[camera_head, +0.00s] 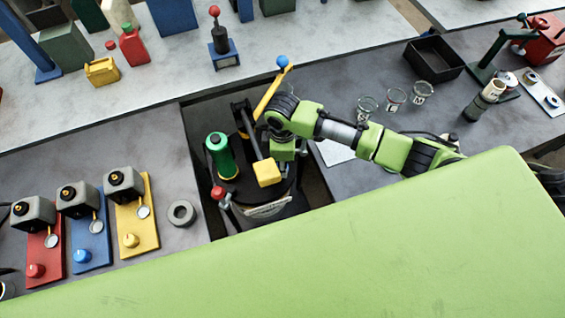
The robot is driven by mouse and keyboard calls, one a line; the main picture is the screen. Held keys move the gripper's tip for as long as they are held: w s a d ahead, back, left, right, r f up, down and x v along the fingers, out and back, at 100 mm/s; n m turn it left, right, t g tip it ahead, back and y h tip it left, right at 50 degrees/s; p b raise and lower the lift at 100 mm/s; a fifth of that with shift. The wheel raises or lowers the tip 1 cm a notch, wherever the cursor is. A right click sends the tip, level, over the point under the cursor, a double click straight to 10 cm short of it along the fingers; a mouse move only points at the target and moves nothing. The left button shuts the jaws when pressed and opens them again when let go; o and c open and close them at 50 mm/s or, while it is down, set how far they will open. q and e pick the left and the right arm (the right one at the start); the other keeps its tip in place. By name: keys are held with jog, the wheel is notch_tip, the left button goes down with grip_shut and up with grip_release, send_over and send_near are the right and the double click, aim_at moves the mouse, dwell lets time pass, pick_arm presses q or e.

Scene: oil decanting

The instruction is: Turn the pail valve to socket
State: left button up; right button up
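A dark pail (268,222) with a pale label stands in a recess of the grey bench. On its top are a green cylinder (218,158), a yellow block (267,172) and a yellow lever (270,92) with a blue ball end. A small red-knobbed fitting (219,194), possibly the pail valve, sits at its left front edge. My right arm comes in from the right, and its gripper (287,153) is over the pail's right side, close to the lever and the yellow block. Its fingertips and any contact are unclear. A socket cannot be made out. My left gripper is out of view.
Red, blue and yellow boards (137,222) with grey boxes stand at left, with a grey ring (182,213) beside them. Small glass jars (396,98), a black tray (434,60) and a green stand (497,52) are at right. Cans line the back bench.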

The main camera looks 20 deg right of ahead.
jog(key=n, duration=0.6)
jog(key=shift+w+r, duration=0.1)
jog(key=shift+w, duration=0.05)
jog(key=shift+n, duration=0.3)
jog(key=o, duration=1.1)
notch_tip(320, 180, up, 12)
jog(key=shift+f, duration=0.1)
dwell(0.5)
